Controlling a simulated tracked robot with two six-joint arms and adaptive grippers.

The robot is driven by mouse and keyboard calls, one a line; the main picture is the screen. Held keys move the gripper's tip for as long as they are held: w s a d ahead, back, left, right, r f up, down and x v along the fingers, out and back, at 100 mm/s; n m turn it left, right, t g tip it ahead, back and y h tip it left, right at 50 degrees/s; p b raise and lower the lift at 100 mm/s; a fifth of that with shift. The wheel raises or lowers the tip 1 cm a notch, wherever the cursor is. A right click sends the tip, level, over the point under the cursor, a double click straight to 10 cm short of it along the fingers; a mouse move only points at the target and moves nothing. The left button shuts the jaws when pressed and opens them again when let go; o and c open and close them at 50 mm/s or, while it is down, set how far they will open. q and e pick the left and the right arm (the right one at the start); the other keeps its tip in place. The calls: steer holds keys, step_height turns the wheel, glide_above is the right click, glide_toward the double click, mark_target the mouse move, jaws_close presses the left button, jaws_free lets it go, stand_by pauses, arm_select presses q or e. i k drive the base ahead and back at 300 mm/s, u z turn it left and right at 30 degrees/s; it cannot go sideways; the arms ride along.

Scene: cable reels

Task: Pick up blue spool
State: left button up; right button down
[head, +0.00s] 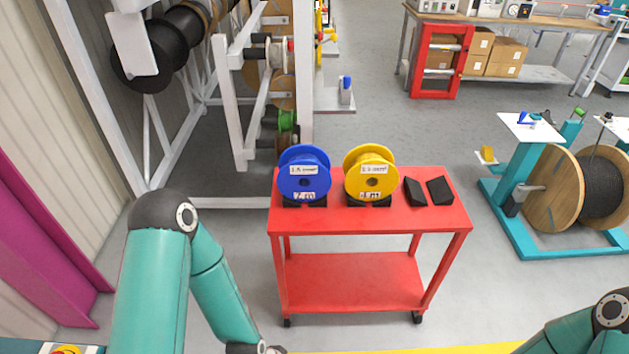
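The blue spool (304,162) stands upright on a black cradle at the left part of the red cart's (418,223) top shelf. It has white labels and a dark centre hole. A yellow spool (378,160) stands just right of it on a similar cradle, with a small gap between them. My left arm comes in from the lower left and bends down out of the picture; its gripper is not in view. My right arm shows only at the lower right corner; its gripper is not in view either. No gripper is near the blue spool.
A white rack with reels (285,122) stands behind the cart at left. A large wooden reel (557,189) on a teal stand is at right. Grey floor is clear between cart and stand.

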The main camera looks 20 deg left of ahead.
mark_target(304, 175)
steer(key=u, duration=0.15)
steer(key=i, duration=0.9)
steer(key=z, duration=0.05)
